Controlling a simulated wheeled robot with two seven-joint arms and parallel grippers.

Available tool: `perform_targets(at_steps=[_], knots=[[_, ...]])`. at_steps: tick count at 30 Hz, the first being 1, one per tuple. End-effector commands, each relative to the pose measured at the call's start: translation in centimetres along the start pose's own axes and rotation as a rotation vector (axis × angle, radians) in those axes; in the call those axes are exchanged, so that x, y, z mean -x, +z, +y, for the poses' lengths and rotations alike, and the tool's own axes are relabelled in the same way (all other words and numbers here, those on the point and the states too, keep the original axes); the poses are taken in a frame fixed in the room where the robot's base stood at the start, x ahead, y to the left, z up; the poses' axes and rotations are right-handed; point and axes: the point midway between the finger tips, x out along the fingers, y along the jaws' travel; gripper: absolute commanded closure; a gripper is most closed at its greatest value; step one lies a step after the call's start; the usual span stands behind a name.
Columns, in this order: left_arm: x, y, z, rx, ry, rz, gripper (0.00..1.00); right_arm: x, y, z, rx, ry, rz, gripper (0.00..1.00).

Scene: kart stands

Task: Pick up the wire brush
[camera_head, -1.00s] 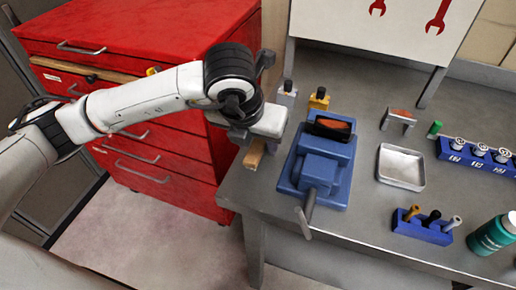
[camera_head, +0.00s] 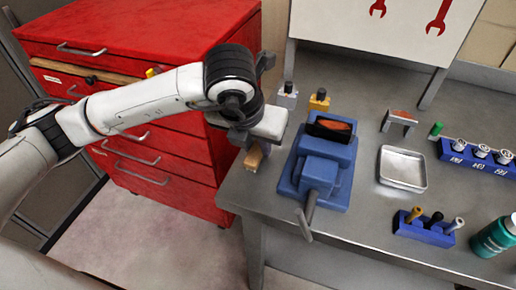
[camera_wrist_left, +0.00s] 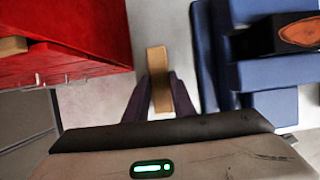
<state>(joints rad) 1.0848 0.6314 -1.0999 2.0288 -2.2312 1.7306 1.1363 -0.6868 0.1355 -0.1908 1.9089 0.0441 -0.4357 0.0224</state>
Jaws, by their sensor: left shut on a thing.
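The wire brush shows as a light wooden bar, its end visible in the head view (camera_head: 253,159) at the left edge of the workbench. In the left wrist view the wooden bar (camera_wrist_left: 159,75) lies lengthwise between my fingers. My left gripper (camera_head: 248,148) is shut on it, with the dark fingers touching both sides in the wrist view (camera_wrist_left: 160,98). The bristles are hidden. I cannot tell whether the brush touches the bench top. My right gripper is not in view.
A blue vise (camera_head: 318,175) stands close to the right of the brush. A grey bottle (camera_head: 287,97) and a yellow one (camera_head: 319,101) stand behind. A metal tray (camera_head: 402,183) and blue holder (camera_head: 424,231) are farther right. A red cabinet (camera_head: 160,50) stands left of the bench.

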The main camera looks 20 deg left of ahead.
Motion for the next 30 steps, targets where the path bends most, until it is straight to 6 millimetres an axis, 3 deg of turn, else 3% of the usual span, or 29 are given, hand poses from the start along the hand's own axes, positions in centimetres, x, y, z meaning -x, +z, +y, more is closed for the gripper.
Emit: perform_targets(at_steps=[10,21,30], knots=[[1.1,0.6,0.0,0.001,0.0,-0.002,1.0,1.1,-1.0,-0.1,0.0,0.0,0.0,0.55],[8.1,3.5,-0.1,0.001,-0.001,-0.005,1.0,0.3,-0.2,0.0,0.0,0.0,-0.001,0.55],[9.8,4.0,0.0,0.0,0.0,0.0,1.0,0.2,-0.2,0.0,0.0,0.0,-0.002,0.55]])
